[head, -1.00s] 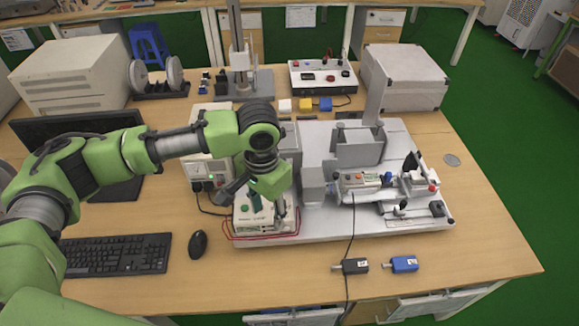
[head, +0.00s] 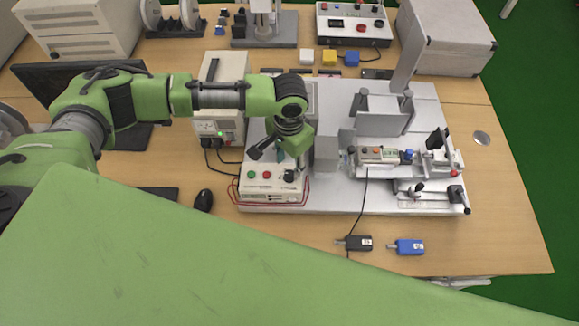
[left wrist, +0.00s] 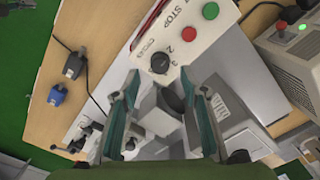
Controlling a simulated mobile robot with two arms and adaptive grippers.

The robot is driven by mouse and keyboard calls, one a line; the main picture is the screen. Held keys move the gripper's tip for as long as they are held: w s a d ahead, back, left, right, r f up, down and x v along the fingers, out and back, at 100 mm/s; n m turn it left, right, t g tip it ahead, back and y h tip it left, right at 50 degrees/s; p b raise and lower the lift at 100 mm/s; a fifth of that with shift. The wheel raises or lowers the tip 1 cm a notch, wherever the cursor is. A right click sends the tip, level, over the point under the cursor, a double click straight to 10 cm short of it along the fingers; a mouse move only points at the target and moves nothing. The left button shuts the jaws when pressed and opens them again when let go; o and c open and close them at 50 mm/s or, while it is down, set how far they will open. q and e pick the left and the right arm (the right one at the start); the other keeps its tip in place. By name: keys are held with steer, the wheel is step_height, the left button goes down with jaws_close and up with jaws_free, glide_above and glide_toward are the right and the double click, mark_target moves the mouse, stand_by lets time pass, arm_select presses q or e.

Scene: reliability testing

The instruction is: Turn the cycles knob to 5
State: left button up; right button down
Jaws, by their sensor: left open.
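The cycles knob (left wrist: 161,63) is a small black dial on the white control box; the digits 2 and 3 and the word CYCLES are readable beside it in the left wrist view. It also shows in the head view (head: 289,176) at the right of the box's front panel (head: 262,188). My left gripper (left wrist: 160,78) is open and empty, with its two fingers to either side of and just short of the knob in the picture; I see no contact. In the head view the left gripper (head: 298,163) hangs over the box, beside the knob.
A red button (left wrist: 189,46) and a green button (left wrist: 210,11) sit beside the knob. A grey test rig (head: 385,125) stands right of the box. Red wires (head: 240,203) loop around its front. A large green part of my body covers the lower head view.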

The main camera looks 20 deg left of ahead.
mark_target(289, 173)
arm_select(q)
steer(key=shift+f+p, duration=0.4)
steer(key=shift+f, duration=2.05)
steer(key=c, duration=1.1)
